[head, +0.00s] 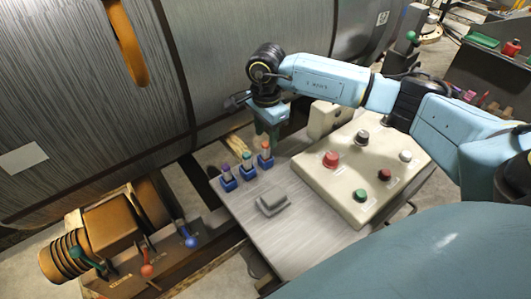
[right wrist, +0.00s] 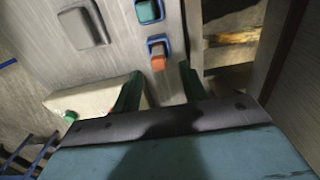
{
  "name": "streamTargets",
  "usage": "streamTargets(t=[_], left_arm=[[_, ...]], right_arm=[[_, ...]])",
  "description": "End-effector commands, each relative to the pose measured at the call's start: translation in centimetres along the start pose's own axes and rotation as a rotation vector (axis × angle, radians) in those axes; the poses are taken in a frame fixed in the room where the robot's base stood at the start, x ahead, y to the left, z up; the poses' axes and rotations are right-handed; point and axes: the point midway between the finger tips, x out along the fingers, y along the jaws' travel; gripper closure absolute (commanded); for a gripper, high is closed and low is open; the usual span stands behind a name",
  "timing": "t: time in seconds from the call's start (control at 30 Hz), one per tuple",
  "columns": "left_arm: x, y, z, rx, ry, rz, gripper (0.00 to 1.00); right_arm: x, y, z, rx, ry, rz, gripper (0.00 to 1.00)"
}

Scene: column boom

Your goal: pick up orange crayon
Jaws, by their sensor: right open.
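The orange crayon (head: 265,149) stands upright in a small blue holder (head: 265,162) on a grey wood-grain board. In the right wrist view the orange crayon (right wrist: 157,62) shows end-on, just ahead of the gap between my fingers. My right gripper (head: 270,137) is above and close to the crayon, with green fingers spread. In the right wrist view this gripper (right wrist: 160,88) is open and empty. A teal crayon (head: 246,159) and a purple crayon (head: 227,173) stand in their own blue holders to the left. My left gripper is not in view.
A cream control box (head: 345,185) with several knobs sits right of the crayons. A grey block (head: 271,204) lies in front of them. A large grey cylinder (head: 90,90) rises behind. Several coloured levers (head: 148,270) stand at lower left. The board's front part is clear.

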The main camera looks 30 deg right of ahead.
Motion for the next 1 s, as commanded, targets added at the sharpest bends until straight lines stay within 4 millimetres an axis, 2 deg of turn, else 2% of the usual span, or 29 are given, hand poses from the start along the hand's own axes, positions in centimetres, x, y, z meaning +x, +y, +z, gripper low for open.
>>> streamTargets(t=[0.3,0.6,0.93,1.0], left_arm=[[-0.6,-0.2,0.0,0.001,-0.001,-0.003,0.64],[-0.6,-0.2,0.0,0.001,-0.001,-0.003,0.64],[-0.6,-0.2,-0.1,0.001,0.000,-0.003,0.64],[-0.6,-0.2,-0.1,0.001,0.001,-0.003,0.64]], right_arm=[[4.4,0.2,0.3,0.001,-0.001,0.004,0.57],[4.9,0.1,0.3,0.000,0.000,0.001,0.57],[4.9,0.1,0.3,0.000,0.000,0.001,0.99],[4.8,0.1,0.3,0.000,0.000,0.001,1.00]])
